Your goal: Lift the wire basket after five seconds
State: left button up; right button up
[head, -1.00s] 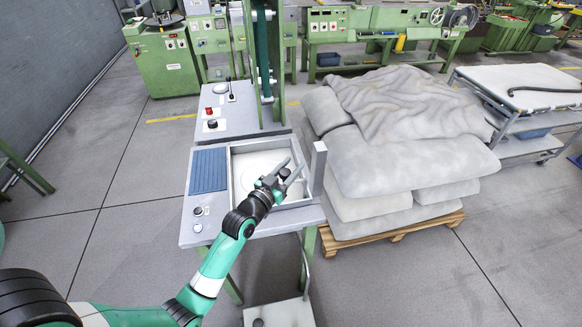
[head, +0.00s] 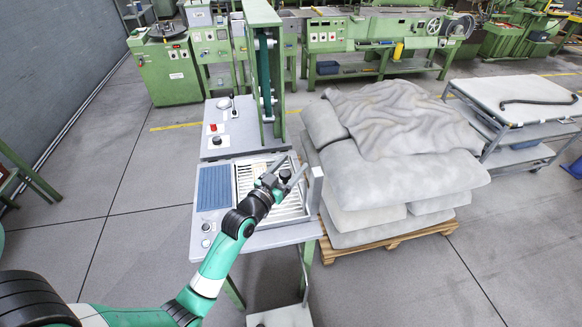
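A light, slatted grid, which looks like the wire basket (head: 243,184), shows inside the square recess of the grey bench (head: 222,233). My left gripper (head: 282,172) is over the right part of the recess. Its two fingers stand apart and point to the upper right, with a dark round knob (head: 285,176) at or between them. I cannot tell whether the fingers grip the knob or whether it joins the basket. The gripper and wrist hide part of the basket. My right gripper is not in view.
A blue ribbed pad (head: 214,187) lies left of the recess, with buttons in front. A green column (head: 264,70) rises behind. Grey sacks (head: 400,180) on a wooden pallet (head: 390,243) stand close on the right. The floor at left is clear.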

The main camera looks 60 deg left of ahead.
pick_arm(q)
jog(key=shift+f, duration=0.15)
jog(key=p+v, duration=0.1)
jog(key=v, duration=1)
jog(key=shift+s+d, duration=0.15)
jog(key=shift+s, duration=0.2)
